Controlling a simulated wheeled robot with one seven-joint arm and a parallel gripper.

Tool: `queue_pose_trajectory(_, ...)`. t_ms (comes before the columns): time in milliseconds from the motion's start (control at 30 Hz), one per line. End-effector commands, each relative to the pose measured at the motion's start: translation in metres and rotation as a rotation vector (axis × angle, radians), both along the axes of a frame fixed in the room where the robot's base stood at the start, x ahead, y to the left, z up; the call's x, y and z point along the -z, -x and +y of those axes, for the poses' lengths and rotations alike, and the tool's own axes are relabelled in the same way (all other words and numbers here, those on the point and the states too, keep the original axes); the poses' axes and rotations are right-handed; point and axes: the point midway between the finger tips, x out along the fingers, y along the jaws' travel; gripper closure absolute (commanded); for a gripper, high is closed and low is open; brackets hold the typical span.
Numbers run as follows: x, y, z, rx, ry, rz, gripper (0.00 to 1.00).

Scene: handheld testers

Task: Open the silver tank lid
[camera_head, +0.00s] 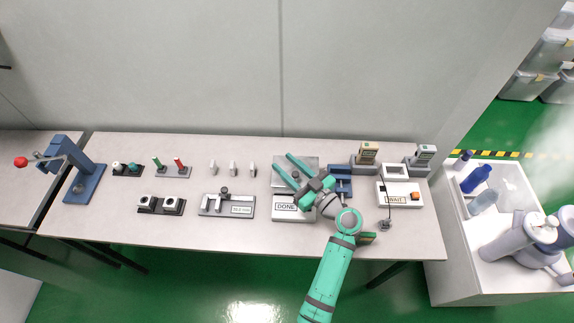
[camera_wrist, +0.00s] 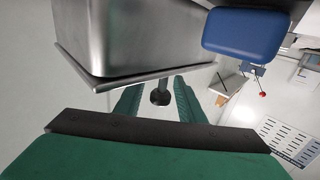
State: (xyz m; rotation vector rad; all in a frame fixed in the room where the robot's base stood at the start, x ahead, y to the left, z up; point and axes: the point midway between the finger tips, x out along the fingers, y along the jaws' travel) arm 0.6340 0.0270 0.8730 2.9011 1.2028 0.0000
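The silver tank (camera_head: 309,163) stands at the back of the table, right of centre, partly hidden by my gripper. In the wrist view, the tank (camera_wrist: 140,35) looks upside down, with its flat lid (camera_wrist: 120,82) as a thin plate along its edge. A dark round knob (camera_wrist: 160,98) on a short stem sticks out from the lid. My gripper (camera_head: 282,162) is open above the tank. In the wrist view its two green fingers (camera_wrist: 157,102) show on either side of the knob, with gaps visible. I cannot tell the exact depth of the knob between the fingers.
A white box marked DONE (camera_head: 290,212) stands in front of the tank. A blue fixture (camera_head: 341,182) is close on its right. Several small testers stand further right; small pegs (camera_head: 232,168) stand to the left.

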Motion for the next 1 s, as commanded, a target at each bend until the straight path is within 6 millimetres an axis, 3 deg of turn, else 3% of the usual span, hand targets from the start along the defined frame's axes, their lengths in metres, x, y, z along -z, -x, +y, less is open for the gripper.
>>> queue_pose_trajectory(233, 0.0, -0.001, 0.0, 0.0, -0.001, 0.001, 0.64)
queue_pose_trajectory(400, 0.0, 0.0, 0.0, 0.0, -0.001, 0.001, 1.0)
queue_pose_trajectory(733, -0.002, -0.001, -0.002, 0.003, -0.001, 0.023, 1.0)
queue_pose_trajectory(1000, -0.013, -0.009, -0.012, 0.018, -0.001, 0.155, 1.0)
